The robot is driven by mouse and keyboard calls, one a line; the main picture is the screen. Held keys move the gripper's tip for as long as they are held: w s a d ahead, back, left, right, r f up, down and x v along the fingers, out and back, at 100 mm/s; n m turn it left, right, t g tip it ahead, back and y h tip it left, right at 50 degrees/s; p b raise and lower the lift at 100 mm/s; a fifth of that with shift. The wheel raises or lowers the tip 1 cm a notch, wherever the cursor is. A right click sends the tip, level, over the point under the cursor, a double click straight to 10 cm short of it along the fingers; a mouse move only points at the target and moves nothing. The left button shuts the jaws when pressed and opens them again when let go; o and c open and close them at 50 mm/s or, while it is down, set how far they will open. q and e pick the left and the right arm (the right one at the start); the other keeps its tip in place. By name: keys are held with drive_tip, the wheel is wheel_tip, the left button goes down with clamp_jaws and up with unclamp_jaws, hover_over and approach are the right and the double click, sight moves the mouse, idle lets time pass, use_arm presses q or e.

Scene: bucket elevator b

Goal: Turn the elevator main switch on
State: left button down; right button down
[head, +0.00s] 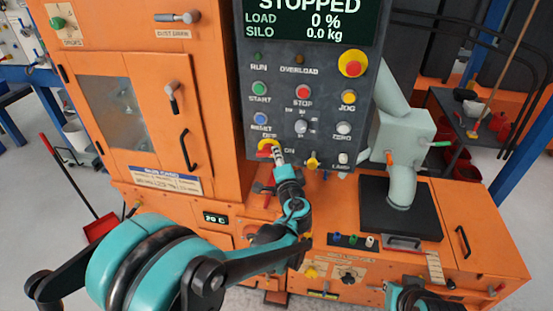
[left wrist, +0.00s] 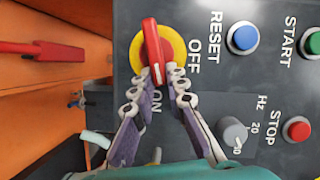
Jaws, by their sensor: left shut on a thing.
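The main switch is a red handle on a yellow disc, at the lower left of the dark control panel. In the left wrist view its red handle (left wrist: 152,42) runs nearly up and down, its lower end towards the ON mark; OFF is to the right of the disc. In the head view the switch (head: 268,145) is partly hidden by my left gripper (head: 279,155). My left gripper (left wrist: 166,72) is shut on the lower end of the handle, its fingertips on either side. The display (head: 308,20) reads STOPPED, LOAD 0 %.
An orange cabinet (head: 220,80) stands to the left. A red lever (left wrist: 40,48) shows in the left wrist view.

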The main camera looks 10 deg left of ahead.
use_arm(q)
drive_tip(key=shift+f+m+t+b, duration=0.3)
drive_tip(key=shift+f+m+b, duration=0.15)
drive_tip(key=shift+m+b, duration=0.45)
drive_tip(key=shift+m, duration=0.3)
drive_tip(key=c, duration=1.5)
unclamp_jaws()
drive_tip(key=shift+c, duration=0.2)
drive_tip(key=v, duration=1.2)
drive_tip(key=shift+f, duration=0.25)
drive_tip(key=shift+d, duration=0.1)
